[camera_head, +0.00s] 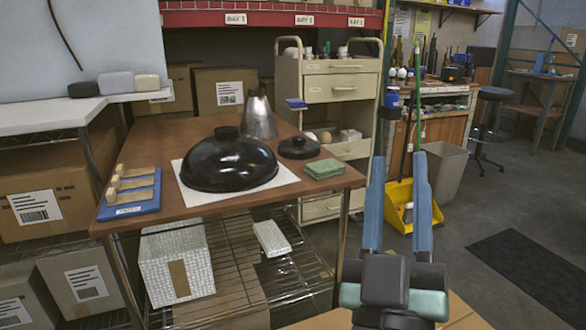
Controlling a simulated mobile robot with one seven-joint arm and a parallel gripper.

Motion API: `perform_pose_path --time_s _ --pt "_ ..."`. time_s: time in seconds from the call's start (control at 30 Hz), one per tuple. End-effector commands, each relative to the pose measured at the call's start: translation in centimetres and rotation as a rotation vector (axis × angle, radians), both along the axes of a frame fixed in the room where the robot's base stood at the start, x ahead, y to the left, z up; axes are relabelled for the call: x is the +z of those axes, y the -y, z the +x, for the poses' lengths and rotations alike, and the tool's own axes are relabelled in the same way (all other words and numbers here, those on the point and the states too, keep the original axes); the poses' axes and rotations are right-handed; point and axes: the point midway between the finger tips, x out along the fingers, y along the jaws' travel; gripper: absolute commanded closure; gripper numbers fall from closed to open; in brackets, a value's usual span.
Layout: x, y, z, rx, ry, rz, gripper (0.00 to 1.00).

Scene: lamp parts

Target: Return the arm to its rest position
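My gripper (398,160) shows at the lower right, its two long blue fingers pointing away from me. The fingers stand apart with a clear gap, and nothing shows between them but the background. Its dark and teal body (388,282) is at the bottom edge. The gripper is right of the brown table (165,140), apart from the parts there. A glossy black dome (230,163) lies on a white sheet (283,178). A grey metal cone (259,117) stands behind it. A black disc with a knob (299,147) sits to its right.
A green pad (324,169) and a blue tray (128,207) with wooden pieces lie on the table. A cream drawer cart (341,87) stands behind. A yellow dustpan (399,203) and grey bin (444,171) are beyond my gripper. Floor is open at right around a dark mat (533,268).

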Motion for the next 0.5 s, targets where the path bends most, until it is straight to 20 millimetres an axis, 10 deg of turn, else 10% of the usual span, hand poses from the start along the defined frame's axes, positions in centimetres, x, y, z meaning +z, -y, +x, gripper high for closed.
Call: perform_pose_path --time_s 0.03,0.2,0.5 --pt "4.3 -1.9 -0.4 0.073 0.051 0.036 0.64" --pt "13.0 -6.9 -2.8 0.296 0.147 0.157 0.64" --pt "23.0 -11.5 -6.5 0.527 0.207 0.26 0.64"
